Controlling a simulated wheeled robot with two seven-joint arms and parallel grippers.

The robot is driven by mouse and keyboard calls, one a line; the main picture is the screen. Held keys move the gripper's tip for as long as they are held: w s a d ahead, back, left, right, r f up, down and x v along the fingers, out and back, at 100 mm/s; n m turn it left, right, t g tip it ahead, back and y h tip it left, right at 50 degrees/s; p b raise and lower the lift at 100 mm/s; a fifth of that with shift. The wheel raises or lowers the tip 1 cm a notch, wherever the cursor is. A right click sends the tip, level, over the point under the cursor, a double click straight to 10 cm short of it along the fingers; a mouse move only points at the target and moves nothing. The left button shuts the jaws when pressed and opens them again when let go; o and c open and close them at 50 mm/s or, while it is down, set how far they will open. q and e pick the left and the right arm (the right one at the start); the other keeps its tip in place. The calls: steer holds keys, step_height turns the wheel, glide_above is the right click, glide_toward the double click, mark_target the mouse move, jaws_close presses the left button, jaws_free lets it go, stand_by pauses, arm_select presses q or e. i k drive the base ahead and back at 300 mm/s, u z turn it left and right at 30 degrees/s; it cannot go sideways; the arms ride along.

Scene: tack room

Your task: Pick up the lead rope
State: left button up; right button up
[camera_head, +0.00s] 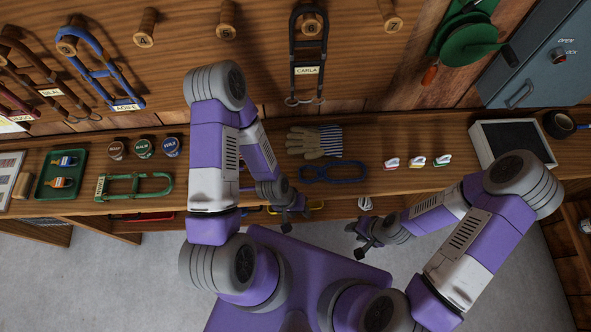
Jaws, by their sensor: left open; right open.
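A dark blue looped strap or rope (334,172) lies on the wooden bench, just below a pair of gloves; it looks like the lead rope, though I cannot be certain. My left gripper (296,217) is open and empty at the bench's front edge, below and left of the blue loops. My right gripper (355,241) is open and empty in front of the bench, below and right of the loops. Neither gripper touches them.
Beige gloves (315,142) lie behind the loops. A green halter (134,187), green tray (45,188) and several tins (144,147) are to the left. Small clips (417,161) and a dark-topped box (510,143) are to the right. Halters, including a black one (308,55), hang above.

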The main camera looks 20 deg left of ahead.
mark_target(326, 173)
steer(key=u, duration=1.9)
steer(key=k, duration=1.15)
steer(key=z, duration=1.5)
steer(key=i, duration=1)
steer(key=z, duration=0.05)
